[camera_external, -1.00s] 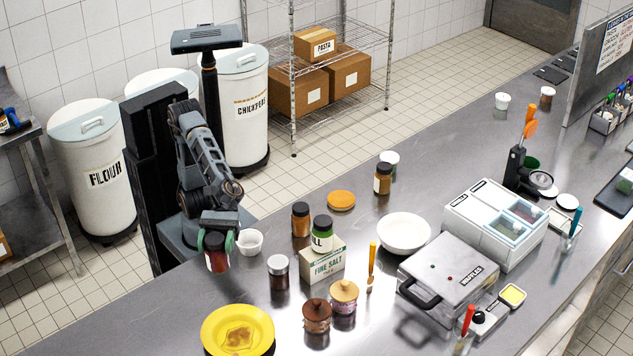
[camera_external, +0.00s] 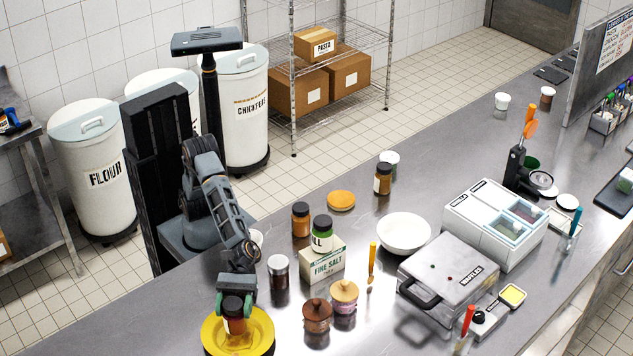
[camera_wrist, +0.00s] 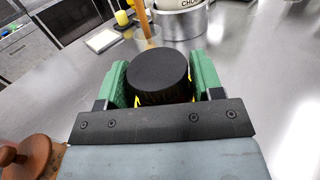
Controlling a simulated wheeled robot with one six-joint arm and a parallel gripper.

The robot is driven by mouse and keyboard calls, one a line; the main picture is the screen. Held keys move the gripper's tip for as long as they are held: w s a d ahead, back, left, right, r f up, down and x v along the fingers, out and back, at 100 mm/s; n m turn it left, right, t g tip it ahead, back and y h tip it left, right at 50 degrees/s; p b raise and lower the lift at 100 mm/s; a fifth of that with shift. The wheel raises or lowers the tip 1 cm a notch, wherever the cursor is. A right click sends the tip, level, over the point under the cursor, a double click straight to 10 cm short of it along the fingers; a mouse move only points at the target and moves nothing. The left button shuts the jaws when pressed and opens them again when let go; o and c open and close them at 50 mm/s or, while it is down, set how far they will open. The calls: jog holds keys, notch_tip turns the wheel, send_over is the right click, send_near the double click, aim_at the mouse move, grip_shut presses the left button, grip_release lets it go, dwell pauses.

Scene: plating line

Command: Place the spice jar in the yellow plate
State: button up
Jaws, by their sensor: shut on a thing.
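The spice jar (camera_external: 234,318) has a dark lid and reddish-brown contents. My gripper (camera_external: 235,303) is shut on it, with green fingers on both sides near the lid. The jar is upright over the yellow plate (camera_external: 263,340) at the near left of the counter. I cannot tell whether its base touches the plate. In the wrist view the black lid (camera_wrist: 157,75) sits between the green fingers (camera_wrist: 158,82), and the plate is almost fully hidden behind it.
Two lidded pots (camera_external: 317,316) are right of the plate. A fine salt box (camera_external: 322,262), a white bowl (camera_external: 404,234) and a waffle maker (camera_external: 447,270) stand farther right. The counter left of the plate is clear.

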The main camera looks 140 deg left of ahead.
aim_at(235, 317)
jog(key=shift+f, duration=1.55)
jog(key=shift+f+b, duration=0.25)
jog(key=shift+b, duration=0.3)
jog(key=o, duration=1.1)
jog(key=shift+c, duration=0.2)
jog(key=shift+r+p, duration=0.2)
jog(key=shift+p, duration=0.1)
jog(key=v, duration=1.2)
jog(key=shift+b, duration=0.3)
